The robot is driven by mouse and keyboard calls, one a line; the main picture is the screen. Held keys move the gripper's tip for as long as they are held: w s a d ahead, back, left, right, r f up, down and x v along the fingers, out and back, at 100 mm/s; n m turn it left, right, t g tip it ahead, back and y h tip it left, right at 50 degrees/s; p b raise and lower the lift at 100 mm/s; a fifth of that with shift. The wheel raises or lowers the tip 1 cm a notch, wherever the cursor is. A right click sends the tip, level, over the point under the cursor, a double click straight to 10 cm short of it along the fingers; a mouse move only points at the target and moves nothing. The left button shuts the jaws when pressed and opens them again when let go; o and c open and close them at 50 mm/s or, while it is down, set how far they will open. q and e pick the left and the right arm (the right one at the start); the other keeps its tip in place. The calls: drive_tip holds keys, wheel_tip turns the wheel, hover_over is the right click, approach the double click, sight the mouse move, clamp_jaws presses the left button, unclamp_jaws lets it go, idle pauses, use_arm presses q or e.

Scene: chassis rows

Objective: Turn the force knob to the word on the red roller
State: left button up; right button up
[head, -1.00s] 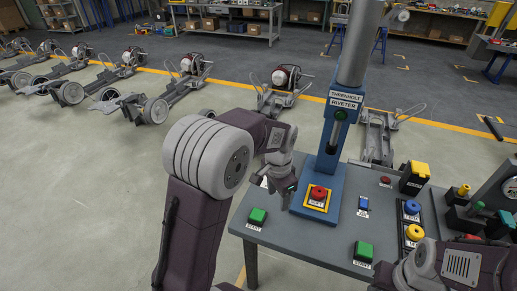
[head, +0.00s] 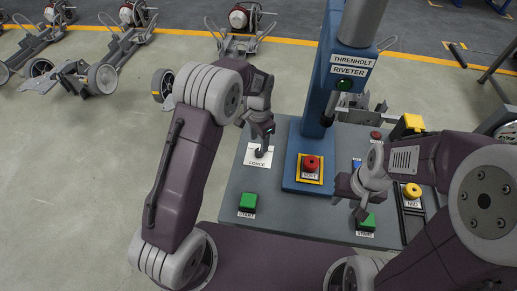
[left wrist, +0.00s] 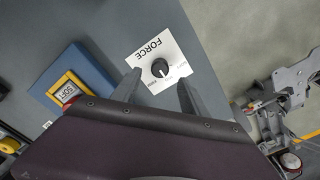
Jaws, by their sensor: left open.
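The force knob (left wrist: 160,67) is black and round on a white card marked FORCE (left wrist: 145,48) in the left wrist view. Its white mark points toward the small words below it, too small to read surely. In the head view the card (head: 257,160) lies at the table's far left and the knob is partly hidden. My left gripper (head: 266,133) is above the card; in its wrist view the open fingers (left wrist: 160,90) lie either side of the knob, apart from it. The red roller (head: 312,162) sits on a yellow-edged plate; its label appears to read SOFT (left wrist: 66,90). My right gripper (head: 352,197) hovers right of it.
The blue riveter column (head: 313,95) stands behind the red roller. Green START buttons (head: 248,201) (head: 367,221) are at the table's front. A yellow roller (head: 412,190) marked MID is at the right, partly behind my right arm. Bare grey tabletop lies between card and left button.

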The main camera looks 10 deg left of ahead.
sight(259, 151)
use_arm(q)
wheel_tip(259, 151, down, 5)
drive_tip(key=shift+f, duration=0.45)
clamp_jaws()
